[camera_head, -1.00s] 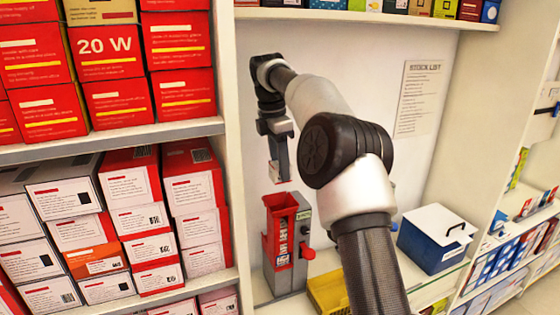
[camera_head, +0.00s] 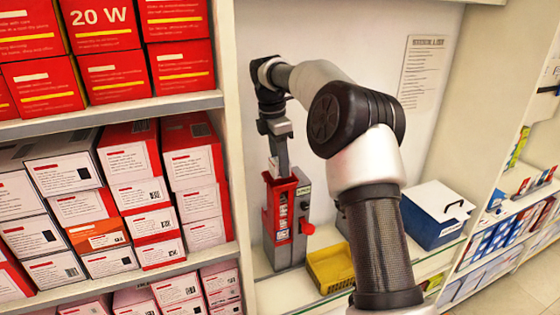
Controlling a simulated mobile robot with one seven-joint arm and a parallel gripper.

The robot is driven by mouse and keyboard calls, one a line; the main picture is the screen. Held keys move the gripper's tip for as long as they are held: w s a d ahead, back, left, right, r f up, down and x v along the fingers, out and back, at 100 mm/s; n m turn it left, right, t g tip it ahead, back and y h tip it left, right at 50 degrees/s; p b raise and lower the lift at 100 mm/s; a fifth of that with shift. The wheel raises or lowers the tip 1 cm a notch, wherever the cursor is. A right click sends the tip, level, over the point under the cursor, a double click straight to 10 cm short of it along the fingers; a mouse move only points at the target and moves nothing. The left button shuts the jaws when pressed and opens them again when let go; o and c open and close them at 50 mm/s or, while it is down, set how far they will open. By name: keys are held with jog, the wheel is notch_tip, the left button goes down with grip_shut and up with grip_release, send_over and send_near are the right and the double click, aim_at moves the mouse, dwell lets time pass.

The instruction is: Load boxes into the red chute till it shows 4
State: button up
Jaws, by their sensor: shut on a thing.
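The red chute (camera_head: 270,217) is a narrow upright dispenser with a grey body, standing on the shelf counter in the alcove. Several small boxes (camera_head: 282,213) show stacked behind its front opening. A red knob or lever (camera_head: 307,227) sticks out on its right side. My gripper (camera_head: 279,172) points down at the open top of the chute, its tips at or just inside the mouth. It is shut on a small box, which is mostly hidden by the fingers and the chute rim. A small label (camera_head: 303,191) sits at the chute's top right; I cannot read a number on it.
A yellow bin (camera_head: 331,270) stands right of the chute. A blue box with a white lid (camera_head: 432,213) is further right. A stock list (camera_head: 417,80) hangs on the back wall. Shelves of red and white boxes (camera_head: 100,205) crowd the left side.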

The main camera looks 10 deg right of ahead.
jog(key=shift+f+b, duration=0.55)
jog(key=shift+f, duration=0.8)
jog(key=o, duration=1.1)
jog(key=shift+c, duration=0.2)
jog(key=shift+o, duration=0.4)
jog(key=shift+r+p, duration=0.7)
jog(key=shift+r, duration=3.35)
